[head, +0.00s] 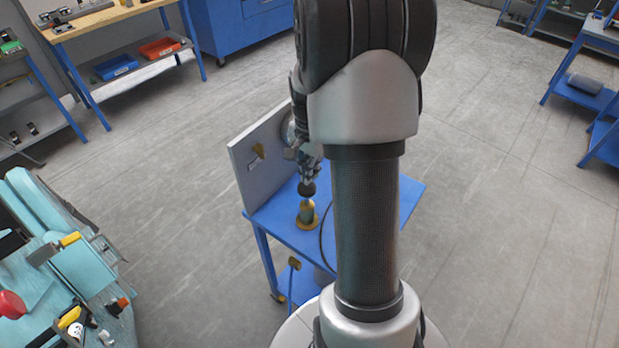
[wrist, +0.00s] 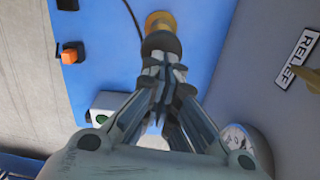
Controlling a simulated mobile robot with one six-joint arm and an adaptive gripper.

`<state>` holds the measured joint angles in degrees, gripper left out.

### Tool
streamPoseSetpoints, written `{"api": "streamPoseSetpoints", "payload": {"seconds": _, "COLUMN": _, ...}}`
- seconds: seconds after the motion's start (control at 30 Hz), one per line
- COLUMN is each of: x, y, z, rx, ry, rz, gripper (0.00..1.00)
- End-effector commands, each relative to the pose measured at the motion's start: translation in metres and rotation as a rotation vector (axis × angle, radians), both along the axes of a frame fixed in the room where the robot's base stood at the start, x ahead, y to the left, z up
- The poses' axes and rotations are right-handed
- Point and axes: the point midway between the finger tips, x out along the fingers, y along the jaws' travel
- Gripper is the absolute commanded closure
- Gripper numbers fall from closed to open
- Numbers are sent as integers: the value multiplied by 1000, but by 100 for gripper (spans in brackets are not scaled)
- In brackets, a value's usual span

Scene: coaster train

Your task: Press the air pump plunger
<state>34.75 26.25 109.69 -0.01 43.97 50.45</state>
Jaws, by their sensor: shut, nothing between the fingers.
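The air pump (head: 307,214) stands upright on a blue cart, with a brass-coloured base flange and a greenish body. Its dark round plunger knob (head: 307,189) is on top. In the wrist view the knob (wrist: 161,42) covers much of the pump, and part of the yellow flange (wrist: 160,20) shows beyond it. My gripper (head: 309,174) is shut and empty, pointing down just above the knob. In the wrist view its fingertips (wrist: 165,66) are together at the knob's near edge. I cannot tell whether they touch it.
The blue cart (head: 275,222) has an upright grey panel (head: 243,169) close beside my gripper. The wrist view shows a RELIEF label (wrist: 299,54), a round gauge (wrist: 237,140) and an orange-and-black item (wrist: 71,54). A dark hose runs by the pump.

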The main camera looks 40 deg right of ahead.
Motion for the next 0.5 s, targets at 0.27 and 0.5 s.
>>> {"api": "streamPoseSetpoints", "payload": {"seconds": 0.27, "x": 0, "y": 0, "z": 56, "rx": -1, "ry": -2, "rz": 0, "gripper": 100}}
{"api": "streamPoseSetpoints", "payload": {"seconds": 0.5, "x": 0, "y": 0, "z": 72, "rx": 0, "ry": 0, "rz": 0, "gripper": 100}}
